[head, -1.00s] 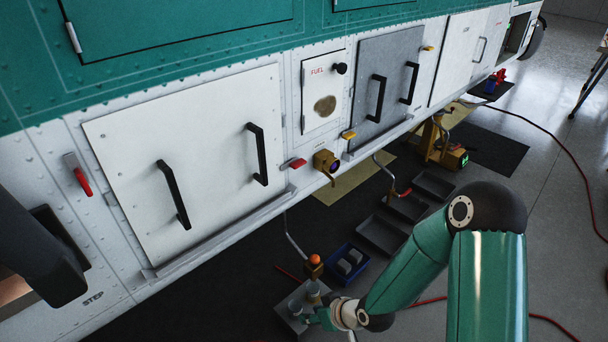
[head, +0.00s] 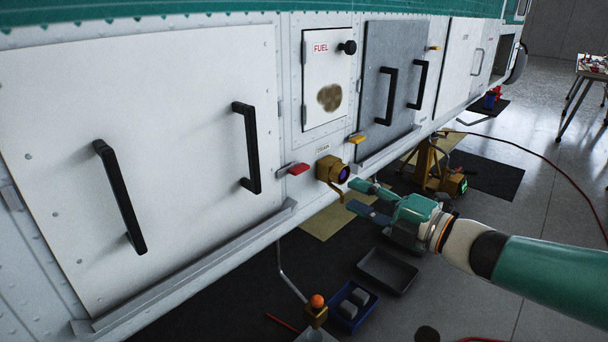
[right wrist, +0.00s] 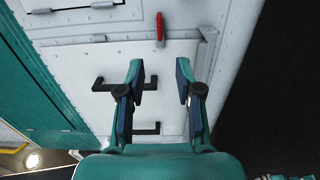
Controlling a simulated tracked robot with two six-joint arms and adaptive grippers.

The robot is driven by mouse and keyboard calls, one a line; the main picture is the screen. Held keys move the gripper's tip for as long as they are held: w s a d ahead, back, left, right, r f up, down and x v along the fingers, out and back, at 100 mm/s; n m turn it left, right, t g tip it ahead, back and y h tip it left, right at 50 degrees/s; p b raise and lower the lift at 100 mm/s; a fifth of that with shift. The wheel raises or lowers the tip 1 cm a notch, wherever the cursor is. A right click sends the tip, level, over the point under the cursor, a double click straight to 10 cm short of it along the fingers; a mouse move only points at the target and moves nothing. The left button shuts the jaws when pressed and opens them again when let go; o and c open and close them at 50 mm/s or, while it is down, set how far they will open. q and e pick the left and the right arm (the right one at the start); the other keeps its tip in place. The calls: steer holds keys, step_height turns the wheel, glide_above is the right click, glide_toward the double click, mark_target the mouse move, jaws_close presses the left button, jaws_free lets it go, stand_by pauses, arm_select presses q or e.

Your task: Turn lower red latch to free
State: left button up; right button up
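A red latch (head: 297,168) lies about level at the right edge of a large white panel (head: 200,105). It sits just left of a brass fitting (head: 330,172). In the right wrist view the red latch (right wrist: 160,28) is beyond the fingertips, near the top. My right gripper (head: 358,197) is open and empty, its fingers pointing left, and it appears right of and lower than the latch in the head view. In the right wrist view its two fingers (right wrist: 159,75) are spread, with the white panel behind. The latch is clear of the fingers. My left gripper is out of view.
Black handles (head: 247,148) stand out from the white panel. A yellow latch (head: 356,139) sits above right of the brass fitting. Below are a blue bin (head: 352,306), an orange-topped post (head: 317,308) and a yellow jack (head: 430,165). Open floor lies to the right.

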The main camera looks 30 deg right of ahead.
mark_target(303, 172)
steer(key=x, duration=1.4)
steer(key=shift+d+b, duration=0.15)
steer(key=shift+b, duration=0.25)
steer(key=shift+f, duration=0.1)
jaws_close()
